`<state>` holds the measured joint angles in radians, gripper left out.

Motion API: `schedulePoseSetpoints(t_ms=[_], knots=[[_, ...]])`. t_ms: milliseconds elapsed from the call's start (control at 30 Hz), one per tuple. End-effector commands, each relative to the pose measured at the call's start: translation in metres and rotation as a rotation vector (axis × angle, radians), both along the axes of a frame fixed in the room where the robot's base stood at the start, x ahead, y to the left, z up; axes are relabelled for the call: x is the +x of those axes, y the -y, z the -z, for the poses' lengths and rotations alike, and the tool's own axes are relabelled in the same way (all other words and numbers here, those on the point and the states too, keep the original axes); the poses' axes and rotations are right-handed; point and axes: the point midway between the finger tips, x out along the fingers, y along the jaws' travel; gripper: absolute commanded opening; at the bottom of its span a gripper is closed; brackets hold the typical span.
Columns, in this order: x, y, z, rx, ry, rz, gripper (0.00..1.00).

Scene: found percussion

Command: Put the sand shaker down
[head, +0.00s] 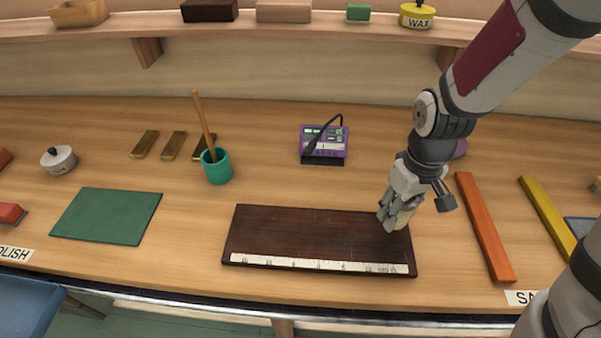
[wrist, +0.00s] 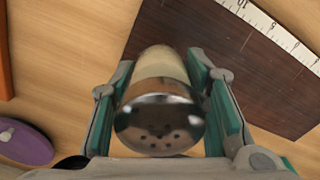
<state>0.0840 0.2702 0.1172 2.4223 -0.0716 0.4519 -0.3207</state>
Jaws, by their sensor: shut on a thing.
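The sand shaker (wrist: 160,115) is a pale cylinder with a shiny metal cap pierced by several small holes. In the wrist view it lies between the green-padded fingers of my gripper (wrist: 168,92), which is shut on it. In the head view my gripper (head: 396,212) is at the right end of the dark wooden board (head: 300,234), and the shaker (head: 404,217) is mostly hidden by the fingers. I cannot tell whether the shaker touches the surface below. The board carries a white ruler strip along its front edge and also shows in the wrist view (wrist: 235,60).
An orange bar (head: 485,228) and a yellow bar (head: 548,216) lie right of my gripper. A purple device (head: 324,141) stands behind the board. A teal cup (head: 216,167) with a stick and a green mat (head: 106,215) are left. Bench between cup and device is clear.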

Motion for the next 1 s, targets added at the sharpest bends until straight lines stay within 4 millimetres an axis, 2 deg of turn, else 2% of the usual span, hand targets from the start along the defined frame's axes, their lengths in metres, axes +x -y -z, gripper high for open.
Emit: schedulePoseSetpoints(t_ms=[600,700,867,1000], knots=[[0.103,-0.092,0.013,0.000,0.000,-0.003,0.07],[0.111,-0.099,0.014,0.000,0.001,-0.001,0.07],[0.115,-0.103,0.018,0.000,-0.001,0.000,0.07],[0.114,-0.103,0.034,-0.001,-0.004,0.000,0.07]])
